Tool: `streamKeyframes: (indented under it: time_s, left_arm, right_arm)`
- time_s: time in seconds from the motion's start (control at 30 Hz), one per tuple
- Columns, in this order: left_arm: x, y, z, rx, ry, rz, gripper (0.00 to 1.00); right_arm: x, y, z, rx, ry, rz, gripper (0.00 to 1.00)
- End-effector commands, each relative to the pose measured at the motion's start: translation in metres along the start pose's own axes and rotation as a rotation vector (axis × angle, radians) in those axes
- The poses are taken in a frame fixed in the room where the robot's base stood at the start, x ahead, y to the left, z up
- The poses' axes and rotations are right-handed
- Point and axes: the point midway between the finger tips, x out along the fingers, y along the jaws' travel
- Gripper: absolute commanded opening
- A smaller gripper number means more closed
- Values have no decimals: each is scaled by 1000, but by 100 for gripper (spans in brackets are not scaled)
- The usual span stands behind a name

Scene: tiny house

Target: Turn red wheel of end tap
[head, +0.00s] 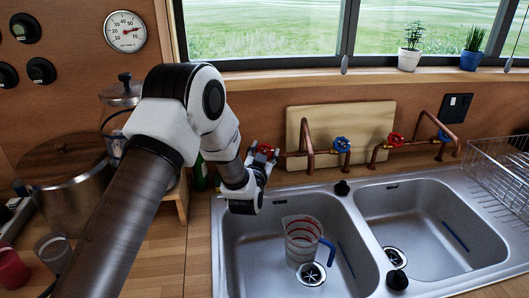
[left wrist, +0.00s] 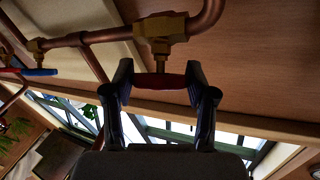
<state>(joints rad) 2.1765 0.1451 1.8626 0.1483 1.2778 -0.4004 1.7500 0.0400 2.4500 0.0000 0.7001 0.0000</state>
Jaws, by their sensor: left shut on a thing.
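The red wheel (head: 265,149) of the end tap is at the left end of the copper pipes above the left sink. It also shows in the left wrist view (left wrist: 161,81), below a brass valve body (left wrist: 160,28). My left gripper (head: 262,166) reaches it from the left in the head view. In the left wrist view its two dark fingers (left wrist: 160,83) are shut on the wheel, one on each side of the rim. My left arm and hand hide part of the wheel in the head view. My right gripper is not in view.
A double steel sink (head: 345,194) lies below the taps. A measuring jug (head: 301,241) with a blue handle stands in the left basin. A blue wheel (head: 342,144) is close to the right of the end tap. A green bottle (head: 200,173) stands behind my left arm.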

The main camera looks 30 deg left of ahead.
Motion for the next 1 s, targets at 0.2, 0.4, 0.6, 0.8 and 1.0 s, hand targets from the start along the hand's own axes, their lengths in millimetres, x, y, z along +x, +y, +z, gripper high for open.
streamKeyframes:
  time_s: [0.2,0.4,0.6,0.8,1.0]
  left_arm:
    - [0,1,3,-27,0,-41,22]
    - [0,2,4,-88,0,-132,22]
    - [0,2,3,-165,1,-246,22]
    - [0,2,2,-230,1,-342,22]
    - [0,1,1,-267,-1,-398,22]
  right_arm:
    - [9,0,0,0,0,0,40]
    - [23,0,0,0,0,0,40]
    - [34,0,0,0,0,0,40]
    - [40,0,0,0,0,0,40]
    - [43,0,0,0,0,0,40]
